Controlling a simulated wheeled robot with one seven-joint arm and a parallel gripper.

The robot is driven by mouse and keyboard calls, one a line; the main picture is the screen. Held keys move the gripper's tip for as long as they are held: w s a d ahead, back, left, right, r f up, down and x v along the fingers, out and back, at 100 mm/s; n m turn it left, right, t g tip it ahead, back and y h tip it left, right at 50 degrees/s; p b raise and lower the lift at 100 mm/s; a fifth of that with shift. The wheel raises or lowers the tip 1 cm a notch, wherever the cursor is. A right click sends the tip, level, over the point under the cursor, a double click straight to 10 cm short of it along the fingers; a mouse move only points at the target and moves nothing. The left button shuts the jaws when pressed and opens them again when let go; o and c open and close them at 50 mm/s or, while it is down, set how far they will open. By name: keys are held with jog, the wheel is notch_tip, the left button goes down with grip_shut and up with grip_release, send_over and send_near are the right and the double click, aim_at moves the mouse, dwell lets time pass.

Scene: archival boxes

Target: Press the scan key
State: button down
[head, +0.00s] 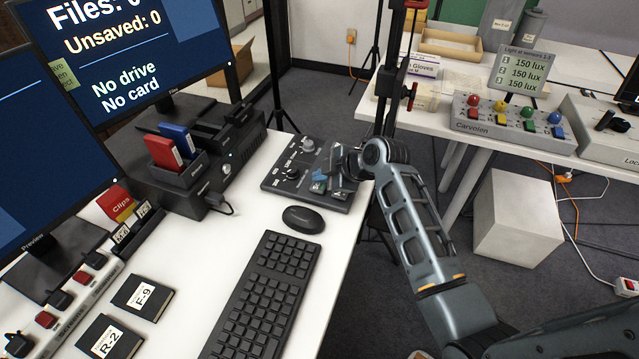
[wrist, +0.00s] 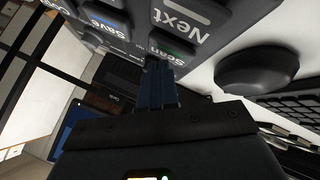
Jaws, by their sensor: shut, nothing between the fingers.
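The control panel (head: 282,180) is a dark slab with knobs and keys at the far end of the white desk. In the wrist view the scan key (wrist: 172,48), dark with a green stripe and a "Scan" label, shows close up, partly hidden by my fingers. The save key (wrist: 105,15) with a blue stripe and the next key (wrist: 190,20) are beside it. My gripper (wrist: 154,62) is shut and empty, its tips at the scan key's label. I cannot tell whether they touch it. In the head view my gripper (head: 325,175) is over the keys and partly hides them.
A black mouse (head: 303,219) and a keyboard (head: 262,297) lie nearer on the desk. A dark drive unit (head: 185,180) with red and blue cards stands left of the panel. A dark vertical post (head: 390,85) rises behind my arm. Another table (head: 470,125) stands at right.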

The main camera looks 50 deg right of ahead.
aim_at(322, 186)
jog(key=shift+f+b, duration=0.35)
jog(key=shift+f, duration=0.1)
dwell(0.3)
dwell(0.3)
jog(key=shift+r+p, duration=0.75)
jog(key=shift+r, duration=0.15)
notch_tip(322, 186, up, 5)
jog(key=p, duration=0.4)
jog(key=shift+r, duration=0.1)
dwell(0.6)
